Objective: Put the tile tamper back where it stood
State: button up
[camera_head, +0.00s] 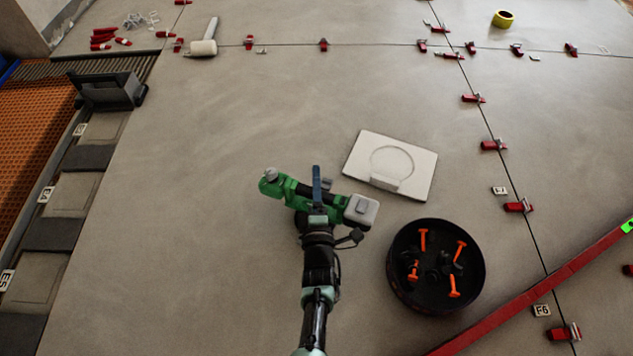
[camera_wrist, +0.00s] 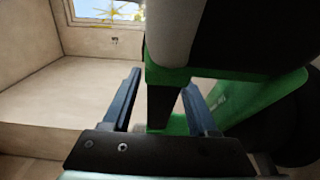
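The tile tamper (camera_head: 285,186) is a green and black power tool with grey ends. In the head view it lies across my gripper (camera_head: 317,185), near the middle of the picture. In the wrist view the tamper (camera_wrist: 240,98) fills the upper right, and its black part sits between the two blue-grey fingers of my gripper (camera_wrist: 163,85). The fingers appear closed on it. The white square board with a round outline (camera_head: 421,169) lies on the floor to the upper right of the tamper. It is bare. The tamper's height above the floor is hard to tell.
A round black tub (camera_head: 397,284) with orange-handled tools stands right of my arm, below the board. A red bar (camera_head: 540,295) slants across the lower right. Red levelling clips (camera_head: 493,145) follow the tile joints. A white mallet (camera_head: 204,46) lies upper left. Floor left of the tamper is clear.

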dwell(0.3)
jog(key=shift+s+r, duration=0.15)
jog(key=shift+r, duration=0.05)
jog(key=s+p, duration=0.7)
jog(key=s, duration=0.5)
jog(key=w+r+m+t, duration=0.2)
jog(key=w+r, duration=0.4)
jog(key=r, duration=0.4)
jog(key=w+r+m+t, duration=0.1)
jog(key=w+r+m, duration=0.1)
jog(key=w+r, duration=0.65)
jog(key=s+d+r+m+t+h, duration=0.1)
jog(key=s+r+m+t, duration=0.15)
jog(key=r, duration=1.45)
jog(key=s+r+m+t+h, duration=0.15)
jog(key=r+m, duration=0.25)
jog(key=r, duration=1.3)
jog(key=s+r+m+t+y, duration=0.1)
jog(key=s+r+m, duration=0.3)
jog(key=s+r, duration=0.4)
jog(key=s+a+r+m+t+y, duration=0.1)
jog(key=s+r+m, duration=0.2)
jog(key=s+r, duration=0.6)
notch_tip(320, 180, up, 5)
jog(key=shift+s+a+r+m, duration=0.1)
jog(key=shift+s+a+m, duration=0.05)
jog(key=shift+a+m, duration=0.15)
